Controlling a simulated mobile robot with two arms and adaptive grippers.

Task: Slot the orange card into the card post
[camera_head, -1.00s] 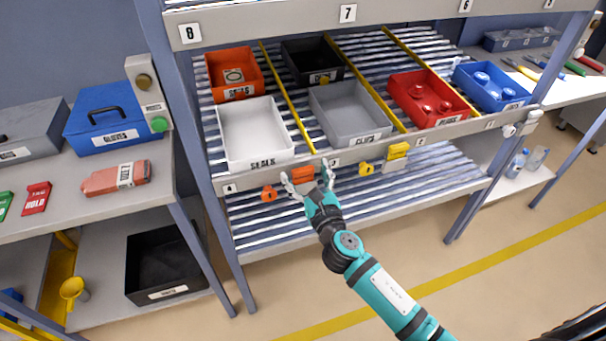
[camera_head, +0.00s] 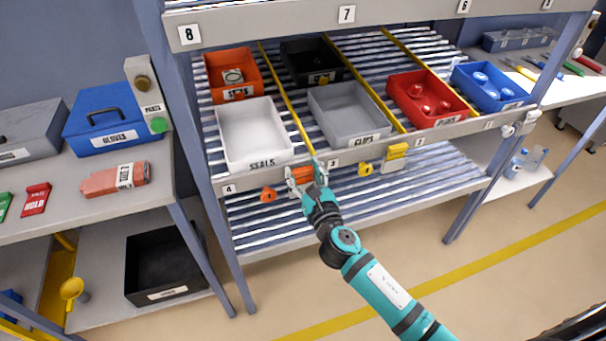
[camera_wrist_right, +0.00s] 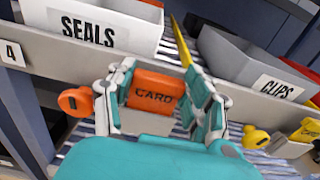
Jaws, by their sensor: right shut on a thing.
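In the right wrist view the card (camera_wrist_right: 155,92) reads CARD and stands upright between the two fingers. My right gripper (camera_head: 306,176) is shut on it, one finger at each side edge; it fills the lower middle of the wrist view (camera_wrist_right: 162,100). A grey holder with a yellow card (camera_head: 397,151) is on the rail further right. My left gripper is not in view.
An orange knob (camera_head: 269,194) is on the rail just left of my gripper, and a yellow one (camera_head: 366,168) is to the right. The white SEALS bin (camera_head: 262,160) and grey CLIPS bin (camera_head: 362,138) stand just above the rail. The floor in front is open.

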